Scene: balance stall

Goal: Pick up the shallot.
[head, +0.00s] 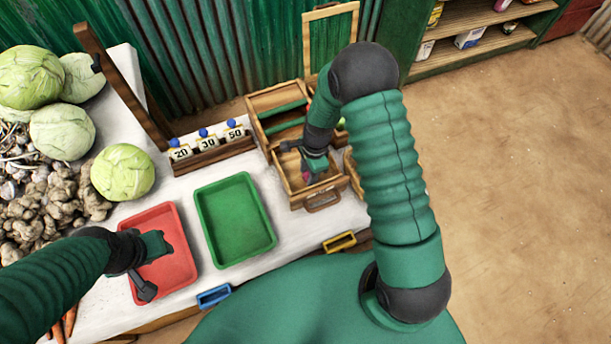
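A small pink-purple thing that looks like the shallot (306,177) lies in the front compartment of the wooden box (330,187). It is small and partly covered, so its outline is unclear. My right gripper (303,158) reaches down into the box just above it, with its fingers apart. I cannot tell whether a finger touches it. My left gripper (152,268) hangs over the red tray (178,270), open with nothing between its fingers.
A green tray (235,220) stands empty between the red tray and the box. Number cards (207,142) stand on a wooden rack behind. Cabbages (122,172) and ginger (45,205) fill the left. Blue (214,296) and yellow (340,242) handles line the front edge.

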